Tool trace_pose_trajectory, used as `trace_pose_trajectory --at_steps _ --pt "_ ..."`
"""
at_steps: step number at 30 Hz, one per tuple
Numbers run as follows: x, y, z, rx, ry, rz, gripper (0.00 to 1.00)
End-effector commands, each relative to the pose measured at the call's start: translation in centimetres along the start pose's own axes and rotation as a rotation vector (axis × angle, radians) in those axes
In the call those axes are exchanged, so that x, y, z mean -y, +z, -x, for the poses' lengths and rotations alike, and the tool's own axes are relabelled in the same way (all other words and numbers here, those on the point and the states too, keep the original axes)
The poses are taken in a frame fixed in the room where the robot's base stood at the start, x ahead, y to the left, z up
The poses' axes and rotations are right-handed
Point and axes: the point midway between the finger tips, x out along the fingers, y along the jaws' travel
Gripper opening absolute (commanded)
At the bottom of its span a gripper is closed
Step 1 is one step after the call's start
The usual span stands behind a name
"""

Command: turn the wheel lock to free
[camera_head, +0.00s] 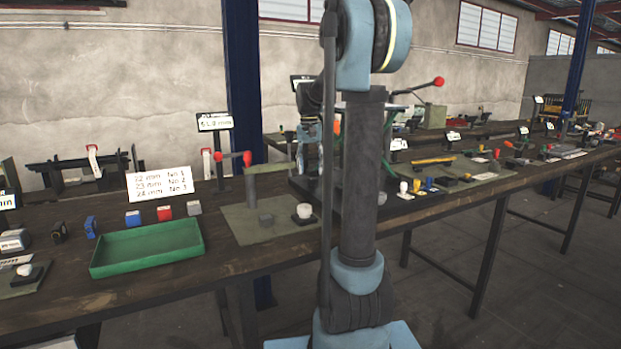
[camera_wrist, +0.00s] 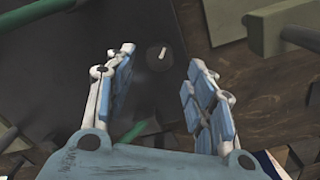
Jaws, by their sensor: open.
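In the wrist view, a dark round knob (camera_wrist: 156,62) with a short white mark lies between and beyond my fingers. It looks like the wheel lock, but I cannot read its setting; the white mark runs nearly up and down in the picture. My gripper (camera_wrist: 160,68) is open and empty, with blue pads on both sides of the knob and apart from it. In the head view, my gripper (camera_head: 309,150) is above the black base (camera_head: 304,185) of a press, partly behind my own arm. I cannot make out the knob there.
A green rod (camera_wrist: 133,132) runs close by the left finger. A green-grey block (camera_wrist: 290,22) stands at the upper right of the wrist view. On the bench are a green tray (camera_head: 150,262), a red-handled press (camera_head: 247,160) and a sign (camera_head: 160,184) with sizes.

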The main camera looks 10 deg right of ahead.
Motion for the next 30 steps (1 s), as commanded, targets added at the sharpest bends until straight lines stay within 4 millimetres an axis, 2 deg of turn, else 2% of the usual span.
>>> trace_pose_trajectory --at_steps 3,9,20,26,30 --pt "0.0 0.0 -1.7 0.0 0.0 0.0 0.49" --pt "0.0 0.0 -3.5 0.0 0.0 0.0 0.49" --pt "0.0 0.0 -3.9 0.0 0.0 0.0 0.49" --pt "0.0 0.0 -3.9 0.0 0.0 0.0 0.06" --pt "0.0 0.0 -3.9 0.0 0.0 0.0 0.05"
